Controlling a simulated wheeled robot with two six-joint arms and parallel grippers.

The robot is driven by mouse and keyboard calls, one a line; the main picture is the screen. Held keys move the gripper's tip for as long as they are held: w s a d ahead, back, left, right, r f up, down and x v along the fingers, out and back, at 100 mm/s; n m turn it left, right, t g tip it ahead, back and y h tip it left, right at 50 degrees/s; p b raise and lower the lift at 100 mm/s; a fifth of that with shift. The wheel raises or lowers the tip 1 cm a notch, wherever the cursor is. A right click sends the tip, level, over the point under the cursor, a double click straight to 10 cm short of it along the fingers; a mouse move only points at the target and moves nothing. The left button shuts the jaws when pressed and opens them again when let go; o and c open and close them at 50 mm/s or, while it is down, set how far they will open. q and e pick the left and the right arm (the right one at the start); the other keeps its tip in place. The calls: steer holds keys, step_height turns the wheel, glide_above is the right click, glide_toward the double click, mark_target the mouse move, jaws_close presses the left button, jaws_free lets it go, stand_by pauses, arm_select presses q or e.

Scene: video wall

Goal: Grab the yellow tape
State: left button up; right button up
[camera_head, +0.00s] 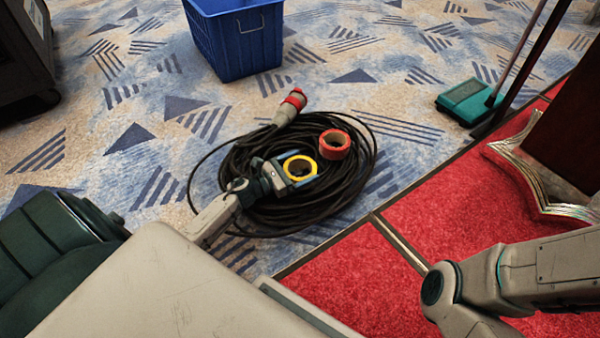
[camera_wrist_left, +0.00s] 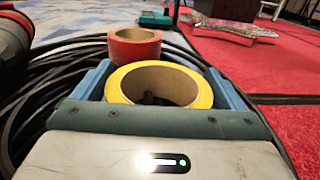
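The yellow tape (camera_head: 300,168) is a roll with a brown core, lying on a coil of black cable. It also shows in the left wrist view (camera_wrist_left: 160,86), with its open hole facing up. My left gripper (camera_head: 296,170) reaches it from the left, and its two blue fingers stand on either side of the roll. In the left wrist view the fingers (camera_wrist_left: 160,88) are close against both sides of the roll. I cannot tell whether they press on it or only straddle it. My right arm shows at the lower right, but its gripper is out of view.
A red tape roll (camera_head: 334,144) sits just beyond the yellow one on the black cable coil (camera_head: 235,160). The cable's red-and-grey plug (camera_head: 290,107) lies behind. A blue crate (camera_head: 238,42) stands at the back, and a teal case (camera_head: 470,102) at right. Red carpet (camera_head: 450,215) borders the patterned floor.

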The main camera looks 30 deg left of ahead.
arm_select(q)
steer(key=c, duration=0.4)
steer(key=shift+c, duration=0.2)
steer(key=shift+r, duration=0.1)
